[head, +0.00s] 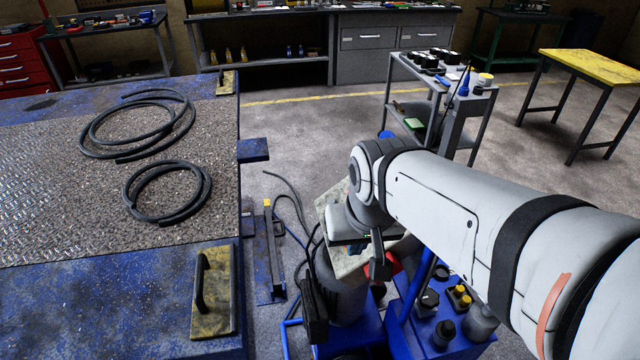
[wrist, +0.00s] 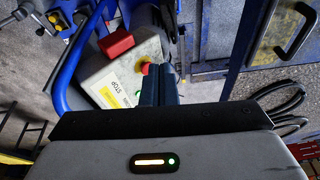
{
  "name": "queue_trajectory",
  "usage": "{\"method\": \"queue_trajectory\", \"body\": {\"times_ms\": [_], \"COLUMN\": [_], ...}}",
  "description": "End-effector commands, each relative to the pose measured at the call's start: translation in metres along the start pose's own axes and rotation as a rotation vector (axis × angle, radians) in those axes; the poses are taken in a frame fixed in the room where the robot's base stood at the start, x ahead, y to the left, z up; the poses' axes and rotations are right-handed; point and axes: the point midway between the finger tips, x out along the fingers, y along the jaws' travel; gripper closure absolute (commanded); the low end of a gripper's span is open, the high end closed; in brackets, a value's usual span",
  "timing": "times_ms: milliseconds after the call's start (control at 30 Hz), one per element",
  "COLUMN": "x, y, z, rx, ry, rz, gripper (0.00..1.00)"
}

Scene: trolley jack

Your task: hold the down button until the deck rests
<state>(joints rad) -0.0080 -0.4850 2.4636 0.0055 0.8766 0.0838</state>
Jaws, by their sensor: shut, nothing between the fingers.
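The deck (head: 110,305) is a worn blue platform with a textured plate, at the left of the head view. Its blue edge and black handle (wrist: 295,35) show at the upper right of the wrist view. Whether it rests cannot be told. A pale control box (wrist: 100,82) with a STOP label and a round red button (wrist: 146,68) lies just beyond my gripper in the wrist view. My gripper (wrist: 160,78) is shut and empty, its fingertips over the box's right side. No down button is discernible; the fingers may hide it. Contact cannot be told.
Two black hose coils (head: 165,190) lie on the deck. A blue wheeled unit with a grey cylinder (head: 342,290) stands beside it, with hoses on the floor between. A grey tool cart (head: 478,105) and a yellow-topped table (head: 590,67) stand behind; floor between them is free.

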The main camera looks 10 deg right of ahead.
Motion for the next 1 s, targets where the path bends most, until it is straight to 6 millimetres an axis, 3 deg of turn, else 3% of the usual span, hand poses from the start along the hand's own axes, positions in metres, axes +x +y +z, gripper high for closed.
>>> {"method": "queue_trajectory", "body": {"times_ms": [267, 400, 600, 800, 1000], "x": [0.033, 0.065, 0.122, 0.168, 0.185], "y": [-0.020, -0.028, -0.038, -0.043, -0.045], "z": [-0.090, -0.134, -0.184, -0.211, -0.219], "rx": [0.306, 0.484, 0.730, 0.899, 0.962], "ry": [-0.039, -0.059, -0.084, -0.099, -0.102], "rz": [-0.036, -0.048, -0.055, -0.054, -0.053], "gripper": [1.00, 1.00, 1.00, 1.00, 1.00]}}
